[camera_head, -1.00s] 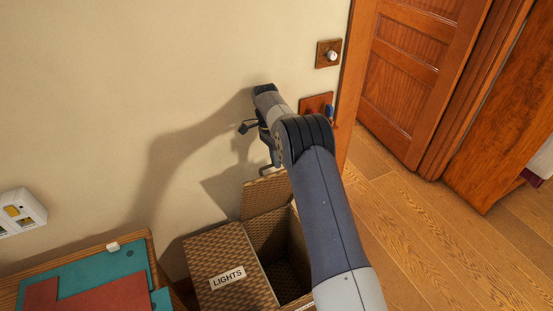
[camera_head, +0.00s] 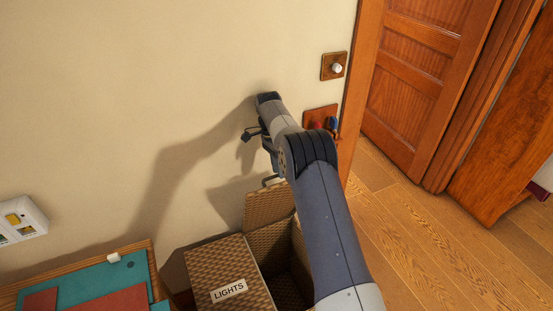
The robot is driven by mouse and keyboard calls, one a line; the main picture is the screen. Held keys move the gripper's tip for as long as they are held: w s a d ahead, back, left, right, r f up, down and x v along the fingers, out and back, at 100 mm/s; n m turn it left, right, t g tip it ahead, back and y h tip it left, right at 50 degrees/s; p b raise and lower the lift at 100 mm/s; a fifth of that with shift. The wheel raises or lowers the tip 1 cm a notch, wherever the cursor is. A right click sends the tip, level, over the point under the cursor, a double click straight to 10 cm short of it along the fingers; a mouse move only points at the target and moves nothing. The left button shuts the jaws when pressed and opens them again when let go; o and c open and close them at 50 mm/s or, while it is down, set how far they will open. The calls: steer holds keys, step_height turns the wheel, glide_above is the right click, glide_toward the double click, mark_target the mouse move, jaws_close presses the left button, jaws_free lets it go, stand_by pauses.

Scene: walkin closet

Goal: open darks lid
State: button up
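A woven hamper stands against the wall at the bottom middle. Its left lid, labelled LIGHTS (camera_head: 220,270), is shut. The right compartment (camera_head: 275,250) is open, and its woven lid (camera_head: 266,209) stands raised near the wall; no darks label shows. My gripper (camera_head: 268,180) is above and behind the raised lid, close to the wall, partly hidden by my arm. I cannot tell whether it touches the lid or how far its fingers are apart. My arm covers the right side of the hamper.
A wooden-edged table (camera_head: 85,275) with teal and red panels is at the lower left. A switch panel (camera_head: 20,218) is on the wall at left. Open floor (camera_head: 430,250) lies right.

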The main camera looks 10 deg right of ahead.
steer(key=shift+v, duration=2.75)
steer(key=shift+f, duration=0.1)
steer(key=shift+x, duration=3.5)
